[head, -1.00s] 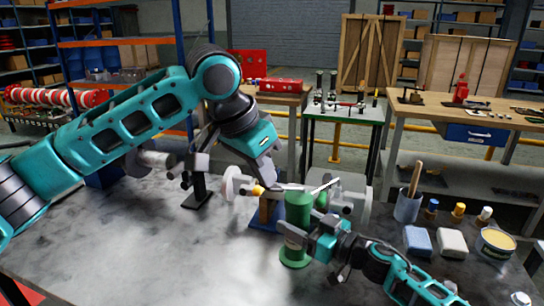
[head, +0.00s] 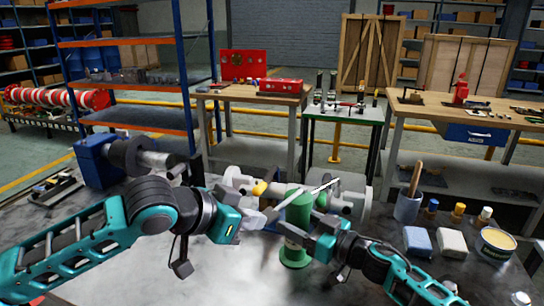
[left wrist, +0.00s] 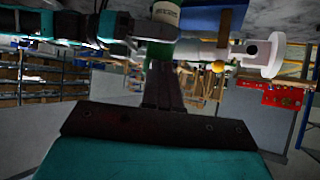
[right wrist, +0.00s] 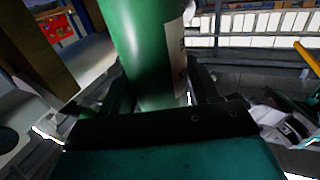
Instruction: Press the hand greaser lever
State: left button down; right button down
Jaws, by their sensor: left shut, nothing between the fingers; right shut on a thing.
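The hand greaser (head: 299,208) is a green upright cylinder on the bench, with a wider green foot. It also shows in the right wrist view (right wrist: 150,50). A thin pale rod (head: 325,187) at its top looks like the lever; its joint is unclear. My right gripper (head: 295,235) is shut around the green body, with a finger on either side in the right wrist view. My left gripper (head: 272,213) is shut and empty, just left of the greaser's upper body. Its fingers (left wrist: 162,72) point towards the greaser (left wrist: 165,15) in the left wrist view; contact cannot be told.
A grey pump shaft with a yellow fitting (head: 259,188) lies behind the greaser. A blue motor (head: 98,160) stands at the back left. A grey cup (head: 407,207), blue and white blocks and a yellow tin (head: 495,243) stand on the right. The bench's front left is clear.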

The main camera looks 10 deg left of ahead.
pick_arm(q)
jog(key=shift+f, duration=0.45)
jog(key=shift+r, duration=0.1)
jog(key=r+v, duration=0.1)
jog(key=v, duration=1.2)
jog(key=shift+w+d+r, duration=0.25)
jog(key=shift+w+d, duration=0.1)
jog(key=shift+w, duration=0.05)
